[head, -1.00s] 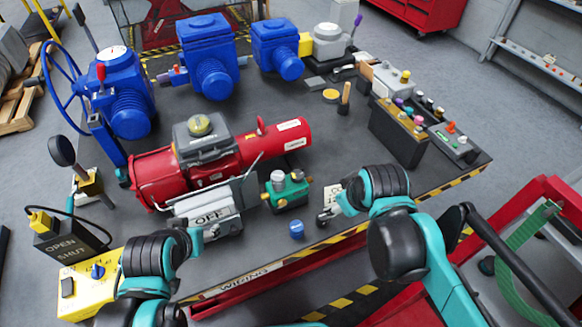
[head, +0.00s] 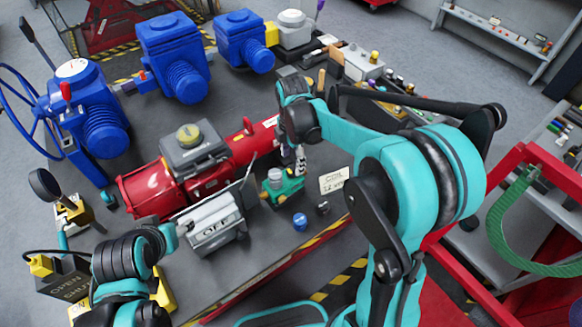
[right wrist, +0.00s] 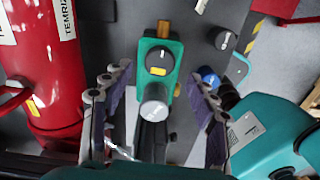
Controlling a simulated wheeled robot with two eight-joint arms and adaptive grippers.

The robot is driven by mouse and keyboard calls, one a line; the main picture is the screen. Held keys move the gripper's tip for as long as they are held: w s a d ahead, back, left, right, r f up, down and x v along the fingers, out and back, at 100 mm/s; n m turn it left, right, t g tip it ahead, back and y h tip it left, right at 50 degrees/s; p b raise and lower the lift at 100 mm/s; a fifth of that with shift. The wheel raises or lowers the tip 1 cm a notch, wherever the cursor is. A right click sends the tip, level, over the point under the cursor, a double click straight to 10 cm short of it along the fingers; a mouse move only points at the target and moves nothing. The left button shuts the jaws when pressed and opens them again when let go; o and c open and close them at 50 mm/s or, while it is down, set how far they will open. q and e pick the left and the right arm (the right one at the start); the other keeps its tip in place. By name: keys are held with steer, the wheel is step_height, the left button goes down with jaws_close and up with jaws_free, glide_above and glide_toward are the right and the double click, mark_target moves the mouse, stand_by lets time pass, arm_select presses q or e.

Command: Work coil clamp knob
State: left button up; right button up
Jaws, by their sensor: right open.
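A small green valve block (head: 283,186) with a silver cylinder on top stands on the dark table, in front of the red actuator. In the right wrist view the green block (right wrist: 160,60) carries a black round knob (right wrist: 160,59) with an orange mark and the silver cylinder (right wrist: 153,103). My right gripper (right wrist: 160,80) is open, its two fingers apart on either side of the block. In the head view my right gripper (head: 299,160) is just above and behind the block. My left arm's end (head: 165,240) is beside the grey switch box; its fingers cannot be made out.
A blue cap (head: 300,221) and a dark knob (head: 323,207) lie near the table's front edge, by a white card (head: 334,180). The red actuator (head: 195,165) is close to the left of my right gripper. The grey switch box (head: 215,225) stands left of the block.

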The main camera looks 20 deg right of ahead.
mark_target(292, 170)
step_height(292, 170, down, 4)
steer(key=shift+f+b, duration=0.1)
steer(key=shift+b, duration=0.3)
steer(key=c, duration=1.2)
steer(key=shift+o, duration=0.2)
